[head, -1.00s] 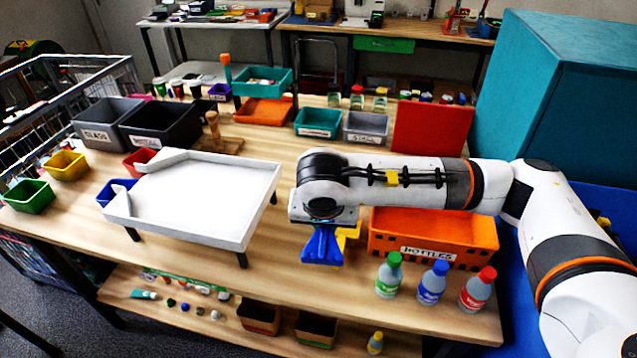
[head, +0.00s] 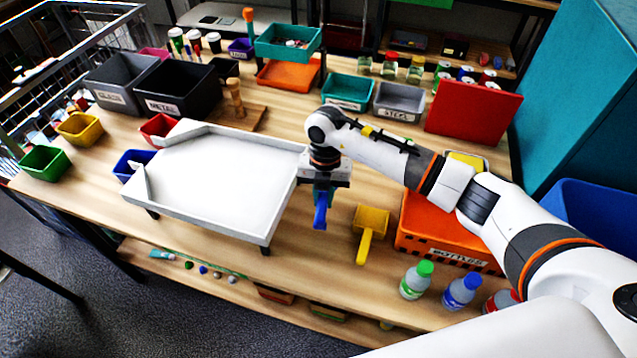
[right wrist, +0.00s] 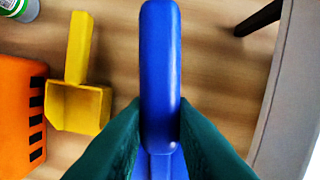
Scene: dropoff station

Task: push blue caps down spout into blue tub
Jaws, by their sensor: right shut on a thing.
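The white tray (head: 215,190) stands on legs on the wooden table, its narrowed spout end at the left. I see no caps on its floor. The blue tub (head: 133,160) sits under the spout end, partly hidden by the tray. My right gripper (head: 320,188) is just right of the tray, pointing down. In the right wrist view its teal fingers (right wrist: 158,115) are shut on the handle of a blue tool (right wrist: 160,60). The blue tool (head: 320,212) also shows below the gripper in the head view; its far end is hidden. My left gripper is not in view.
Several bottles stand at the front right. A red tub (head: 157,128) is behind the tray; green (head: 45,163) and yellow tubs are left. Grey and black bins stand behind.

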